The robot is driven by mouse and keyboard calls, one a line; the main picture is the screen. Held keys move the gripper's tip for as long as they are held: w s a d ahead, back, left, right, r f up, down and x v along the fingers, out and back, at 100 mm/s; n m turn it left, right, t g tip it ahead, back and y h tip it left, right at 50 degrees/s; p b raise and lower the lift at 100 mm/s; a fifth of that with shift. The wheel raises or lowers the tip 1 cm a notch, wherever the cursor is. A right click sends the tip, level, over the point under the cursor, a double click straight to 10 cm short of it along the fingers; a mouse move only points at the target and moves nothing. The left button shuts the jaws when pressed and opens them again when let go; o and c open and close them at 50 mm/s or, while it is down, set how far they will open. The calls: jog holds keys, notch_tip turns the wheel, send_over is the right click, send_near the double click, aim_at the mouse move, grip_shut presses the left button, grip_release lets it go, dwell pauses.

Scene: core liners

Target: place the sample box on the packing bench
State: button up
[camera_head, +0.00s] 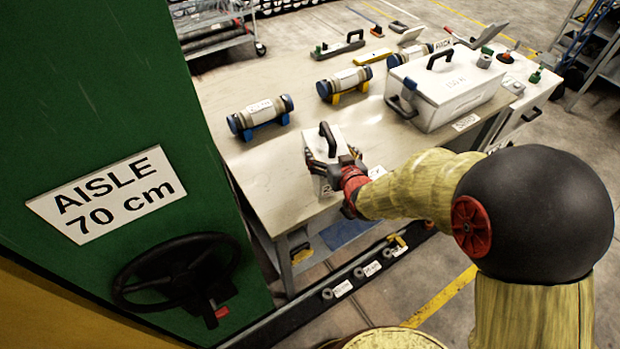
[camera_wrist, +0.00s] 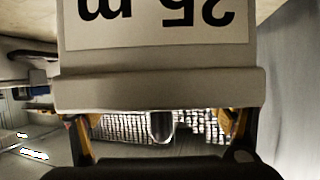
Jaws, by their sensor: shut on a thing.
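The sample box (camera_head: 321,181) is a small, pale box with a dark handle on top. My gripper (camera_head: 336,172) is shut on it at the near left part of the packing bench (camera_head: 262,180). The box looks upright, over the bench top near its front edge; I cannot tell whether its base touches. In the wrist view, the box (camera_wrist: 160,88) fills the upper middle, with a "25 m" label upside down. The fingers of my gripper (camera_wrist: 160,130) lie on its two sides. The box's underside is hidden.
Capped core liners (camera_head: 262,113) lie on cradles behind the box. A large white lidded case (camera_head: 450,95) stands at the bench's right. A green cabinet panel (camera_head: 90,90) with a black handwheel (camera_head: 178,275) is close on the left. Bare bench lies between.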

aim_at(310, 144)
jog(key=s+a+r+n+g+y+b, duration=0.1)
jog(key=a+r+n+y+b, duration=0.15)
jog(key=a, duration=0.55)
jog(key=a+r+n+g+y+b, duration=0.1)
jog(key=a+r, duration=0.3)
jog(key=a, duration=0.4)
jog(key=w+d+f+b, duration=0.1)
jog(key=w+d+f, duration=0.1)
jog(key=d, duration=0.1)
jog(key=w+d+f+b, duration=0.1)
jog(key=d+f, duration=0.2)
jog(key=d, duration=0.1)
jog(key=w+d+f+b, duration=0.1)
jog(key=w+d+f, duration=0.1)
jog(key=d+f, duration=0.1)
jog(key=shift+w+d+f, duration=0.1)
jog(key=shift+w+d, duration=0.05)
jog(key=shift+w, duration=0.2)
jog(key=shift+w+d+f+b, duration=0.25)
jog(key=shift+d+f+b, duration=0.3)
jog(key=shift+f, duration=0.15)
jog(key=shift+w+d+f+b, duration=0.15)
jog(key=shift+f+b, duration=0.8)
jog(key=shift+f, duration=0.65)
jog(key=shift+f, duration=0.15)
jog(key=o, duration=2)
jog(key=shift+f, duration=0.1)
jog(key=shift+c, duration=0.2)
